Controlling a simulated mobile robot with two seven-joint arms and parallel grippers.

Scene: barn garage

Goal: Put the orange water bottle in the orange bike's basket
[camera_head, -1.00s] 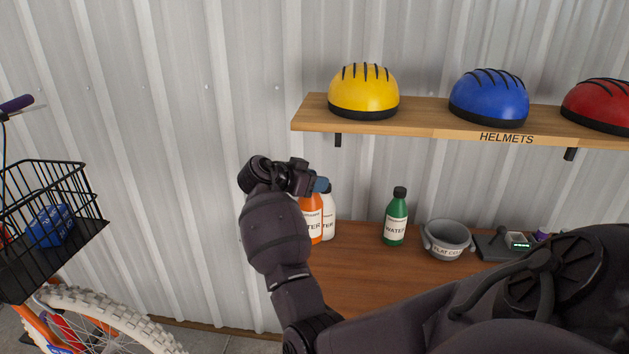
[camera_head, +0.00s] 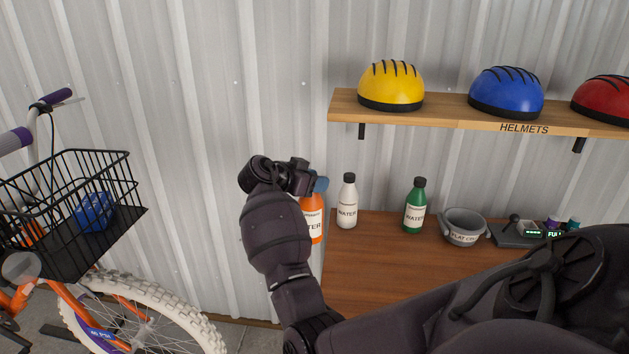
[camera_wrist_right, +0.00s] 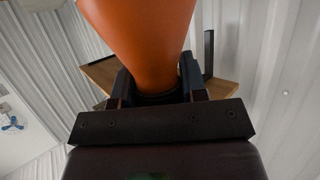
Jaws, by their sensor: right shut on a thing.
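The orange water bottle (camera_head: 314,222) hangs upright in my right gripper (camera_head: 318,184), at the left end of the wooden table. In the right wrist view the orange bottle (camera_wrist_right: 140,40) fills the top middle, and the right gripper (camera_wrist_right: 158,90) is shut on its neck. My right forearm hides part of the bottle in the head view. The orange bike (camera_head: 70,300) stands at the left with a black wire basket (camera_head: 50,262) on its front. A blue item (camera_head: 93,211) and an orange item lie in the basket. My left gripper is not in view.
A white bottle (camera_head: 347,203), a green bottle (camera_head: 415,206) and a grey bowl (camera_head: 463,227) stand on the table (camera_head: 365,275). A shelf (camera_head: 440,112) with helmets hangs above. Clear space lies between the bottle and the basket, before the corrugated wall.

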